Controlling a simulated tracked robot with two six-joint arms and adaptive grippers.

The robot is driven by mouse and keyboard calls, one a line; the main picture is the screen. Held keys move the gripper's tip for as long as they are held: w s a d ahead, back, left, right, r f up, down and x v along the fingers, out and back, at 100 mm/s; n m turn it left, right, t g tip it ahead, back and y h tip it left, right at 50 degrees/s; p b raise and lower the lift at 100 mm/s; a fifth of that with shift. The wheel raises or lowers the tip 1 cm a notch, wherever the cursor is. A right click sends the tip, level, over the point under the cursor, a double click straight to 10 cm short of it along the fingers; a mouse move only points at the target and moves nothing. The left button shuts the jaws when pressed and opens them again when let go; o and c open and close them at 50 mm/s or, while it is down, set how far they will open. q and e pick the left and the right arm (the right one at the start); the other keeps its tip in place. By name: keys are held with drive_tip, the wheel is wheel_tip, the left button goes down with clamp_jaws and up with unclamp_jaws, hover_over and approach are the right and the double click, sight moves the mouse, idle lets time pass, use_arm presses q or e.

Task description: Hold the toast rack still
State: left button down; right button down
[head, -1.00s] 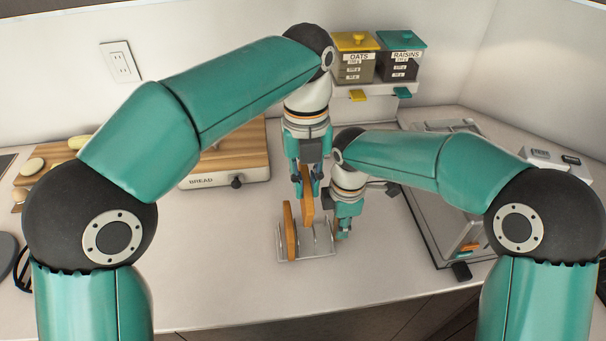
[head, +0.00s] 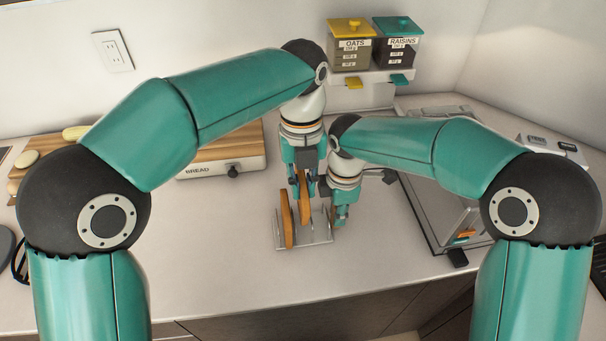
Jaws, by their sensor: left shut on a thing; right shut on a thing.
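The toast rack (head: 318,241) stands on the white counter, a low wire rack with thin upright dividers. One slice of toast (head: 286,219) stands upright in its left part. My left gripper (head: 302,180) points down over the rack and is shut on a second slice of toast (head: 305,205), whose lower part is down between the dividers. My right gripper (head: 340,215) is low at the rack's right end and is shut on the rack there. Its fingertips are partly hidden by the rack and the arm.
A bread board box (head: 222,170) labelled BREAD stands at the back left. A metal oven-like appliance (head: 440,215) stands at the right. Oats (head: 351,55) and raisins (head: 396,55) dispensers are at the back wall. The counter in front of the rack is clear.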

use_arm(q)
drive_tip(key=shift+f, duration=1.8)
drive_tip(key=c, duration=1.1)
unclamp_jaws()
drive_tip(key=shift+d+r, duration=0.1)
drive_tip(key=shift+r, duration=0.25)
drive_tip(key=r, duration=0.7)
drive_tip(key=w+r, duration=0.1)
drive_tip(key=r, duration=0.3)
drive_tip(key=shift+w+a, duration=0.1)
drive_tip(key=shift+a, duration=0.15)
